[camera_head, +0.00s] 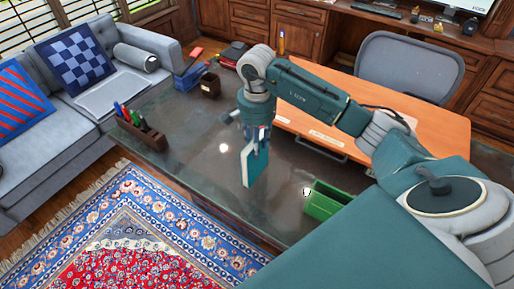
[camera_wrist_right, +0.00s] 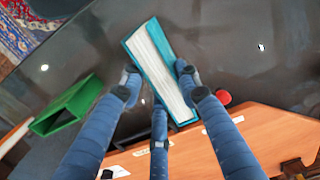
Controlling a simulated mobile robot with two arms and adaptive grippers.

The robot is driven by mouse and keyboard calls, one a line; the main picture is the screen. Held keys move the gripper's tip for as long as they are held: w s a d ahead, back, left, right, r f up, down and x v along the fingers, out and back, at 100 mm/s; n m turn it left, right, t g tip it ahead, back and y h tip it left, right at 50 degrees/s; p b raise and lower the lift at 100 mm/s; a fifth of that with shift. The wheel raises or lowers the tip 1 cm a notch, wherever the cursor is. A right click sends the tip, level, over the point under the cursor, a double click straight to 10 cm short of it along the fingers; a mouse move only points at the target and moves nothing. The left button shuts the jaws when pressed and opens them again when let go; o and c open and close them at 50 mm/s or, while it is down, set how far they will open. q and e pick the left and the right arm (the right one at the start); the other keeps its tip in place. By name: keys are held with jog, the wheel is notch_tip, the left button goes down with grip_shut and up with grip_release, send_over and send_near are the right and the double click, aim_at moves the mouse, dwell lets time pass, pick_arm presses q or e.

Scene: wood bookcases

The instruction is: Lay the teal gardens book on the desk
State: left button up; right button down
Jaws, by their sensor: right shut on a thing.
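The teal book (camera_head: 250,163) is held upright by my right gripper (camera_head: 257,135) in the head view. In the right wrist view, the teal book (camera_wrist_right: 161,68) shows its white page edges and teal covers, tilted between the fingers of the gripper (camera_wrist_right: 162,85). The gripper is shut on it. The dark glossy desk (camera_head: 200,140) lies below the book; whether the book's lower edge touches it, I cannot tell. The book's title is not readable. My left gripper is not in view.
A green holder (camera_head: 325,201) stands on the desk to the right of the book. A pen box (camera_head: 140,131) stands at the left edge, and a dark cup (camera_head: 210,85) at the back. An orange wood surface (camera_head: 400,135) adjoins behind.

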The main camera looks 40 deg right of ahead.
jog(key=shift+f, duration=1.45)
jog(key=c, duration=1.3)
grip_release()
jog(key=shift+o, duration=0.2)
notch_tip(320, 180, up, 11)
jog(key=b, duration=0.3)
jog(key=shift+r, duration=0.7)
